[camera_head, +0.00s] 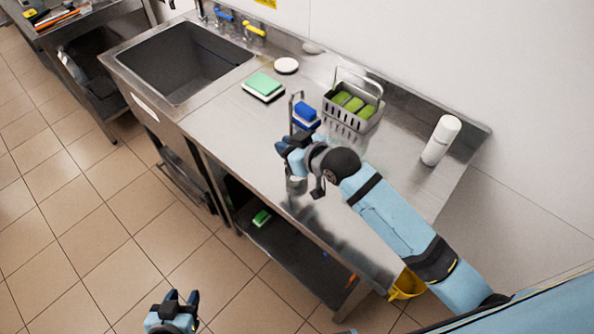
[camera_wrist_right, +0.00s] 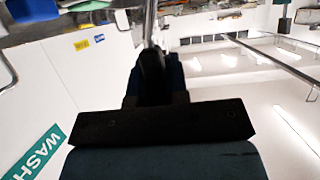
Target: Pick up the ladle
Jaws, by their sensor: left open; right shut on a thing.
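The metal ladle (camera_head: 292,113) is held upright over the front part of the steel counter, its hooked end up and its bowl (camera_head: 296,184) low. My right gripper (camera_head: 287,147) is shut on the ladle's handle and hides part of it. In the right wrist view, the thin handle (camera_wrist_right: 149,22) rises from between the dark fingertips (camera_wrist_right: 152,58). I cannot tell whether the bowl touches the counter. My left gripper (camera_head: 180,299) is open and empty, low over the tiled floor and away from the counter.
The counter (camera_head: 220,120) has a sink (camera_head: 185,60) at left. A green sponge (camera_head: 263,84), white disc (camera_head: 286,65), blue-topped item (camera_head: 305,114), basket of green items (camera_head: 352,105) and white cylinder (camera_head: 441,139) stand on it. A yellow bucket (camera_head: 406,286) is below right.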

